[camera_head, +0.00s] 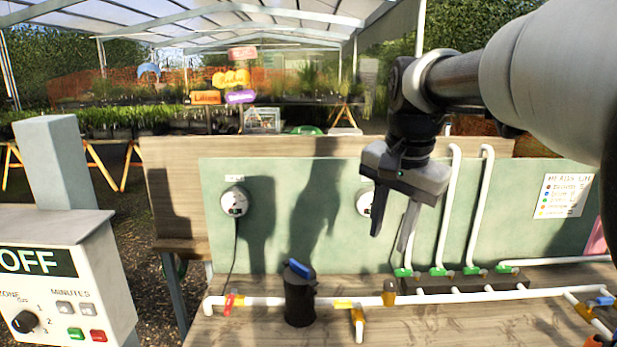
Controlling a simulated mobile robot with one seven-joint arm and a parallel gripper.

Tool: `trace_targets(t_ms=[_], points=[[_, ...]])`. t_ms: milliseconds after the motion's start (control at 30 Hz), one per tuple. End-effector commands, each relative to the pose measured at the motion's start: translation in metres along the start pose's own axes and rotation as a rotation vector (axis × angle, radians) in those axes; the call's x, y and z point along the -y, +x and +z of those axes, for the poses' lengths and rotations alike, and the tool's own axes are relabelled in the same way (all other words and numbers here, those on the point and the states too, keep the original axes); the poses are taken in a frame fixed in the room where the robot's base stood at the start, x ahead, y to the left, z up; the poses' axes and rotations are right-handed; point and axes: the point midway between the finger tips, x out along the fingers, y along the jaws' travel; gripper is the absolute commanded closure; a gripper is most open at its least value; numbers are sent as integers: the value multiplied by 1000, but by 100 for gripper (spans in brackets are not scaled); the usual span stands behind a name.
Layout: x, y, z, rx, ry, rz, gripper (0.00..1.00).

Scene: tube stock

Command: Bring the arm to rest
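My gripper (392,236) hangs from my arm at the right of the picture, pointing down in front of the green back panel (300,218).
White pipework (440,298) with a black canister (300,300) and several coloured valves runs along the bench. Upright white pipes (480,205) stand right of my gripper. A control box marked OFF (75,300) stands at the left front. A wall chart (562,196) hangs at the right.

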Motion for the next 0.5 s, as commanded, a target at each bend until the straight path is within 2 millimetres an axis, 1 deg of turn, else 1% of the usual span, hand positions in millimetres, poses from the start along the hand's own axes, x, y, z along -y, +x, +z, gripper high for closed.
trace_targets(t_ms=[33,100,167,200,300,400,500], points=[[-16,-10,15,-13,-62,-27,67],[-34,-16,36,-38,-164,-57,67],[-50,-18,55,-63,-254,-76,67],[-61,-18,67,-82,-313,-86,67],[-85,-14,97,-134,-454,-100,67],[-105,-6,120,-182,-573,-100,67],[-119,3,136,-218,-657,-92,67]])
